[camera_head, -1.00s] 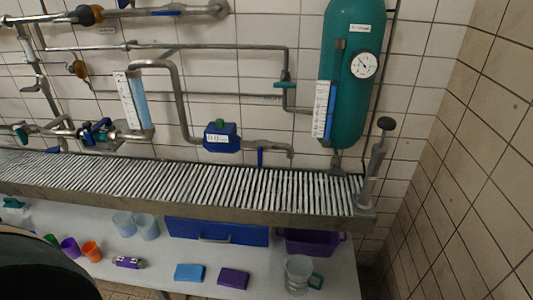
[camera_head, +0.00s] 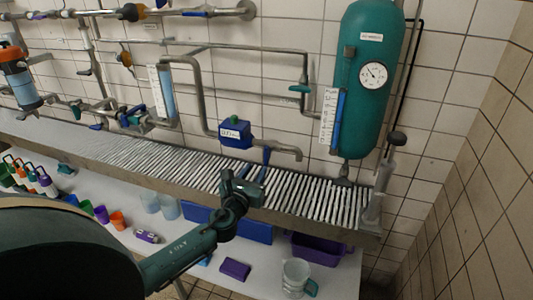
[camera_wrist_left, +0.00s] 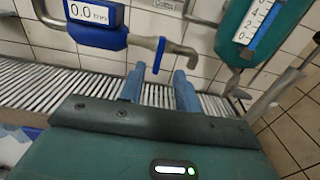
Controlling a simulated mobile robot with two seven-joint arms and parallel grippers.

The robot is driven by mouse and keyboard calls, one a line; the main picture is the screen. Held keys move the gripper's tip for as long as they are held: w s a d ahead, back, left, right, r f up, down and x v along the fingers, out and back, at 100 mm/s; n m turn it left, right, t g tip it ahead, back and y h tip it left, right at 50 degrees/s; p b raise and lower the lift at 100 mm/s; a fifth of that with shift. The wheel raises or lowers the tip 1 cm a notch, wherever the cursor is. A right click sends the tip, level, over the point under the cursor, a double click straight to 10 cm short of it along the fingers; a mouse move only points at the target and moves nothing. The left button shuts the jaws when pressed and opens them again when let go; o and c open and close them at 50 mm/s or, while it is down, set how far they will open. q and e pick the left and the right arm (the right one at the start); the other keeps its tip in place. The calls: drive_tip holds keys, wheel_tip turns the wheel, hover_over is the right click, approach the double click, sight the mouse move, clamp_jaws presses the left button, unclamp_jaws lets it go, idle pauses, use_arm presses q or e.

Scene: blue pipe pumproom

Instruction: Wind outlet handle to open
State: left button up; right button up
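The outlet handle (camera_head: 266,156) is a blue lever hanging down from the grey outlet pipe, beside the down-turned spout (camera_head: 299,154). In the left wrist view the handle (camera_wrist_left: 159,54) points downward, straight ahead of my left gripper (camera_wrist_left: 159,86). Its two blue fingers are apart with nothing between them, below and short of the handle. In the head view my left gripper (camera_head: 252,177) reaches up over the slatted grate, just below the handle. Whether a finger touches the handle cannot be told, but a gap shows in the wrist view. My right gripper is out of view.
A blue meter (camera_head: 235,132) sits on the pipe left of the handle; its display reads 0.0 in the wrist view. A green tank (camera_head: 368,80) with a gauge stands to the right. The slatted grate (camera_head: 320,198) runs below, above a table with cups and boxes.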

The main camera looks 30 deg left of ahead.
sight(265, 155)
use_arm(q)
drive_tip(key=b+x, duration=0.1)
drive_tip(key=x, duration=0.9)
drive_tip(key=shift+w, duration=0.15)
drive_tip(key=shift+c, duration=0.4)
clamp_jaws()
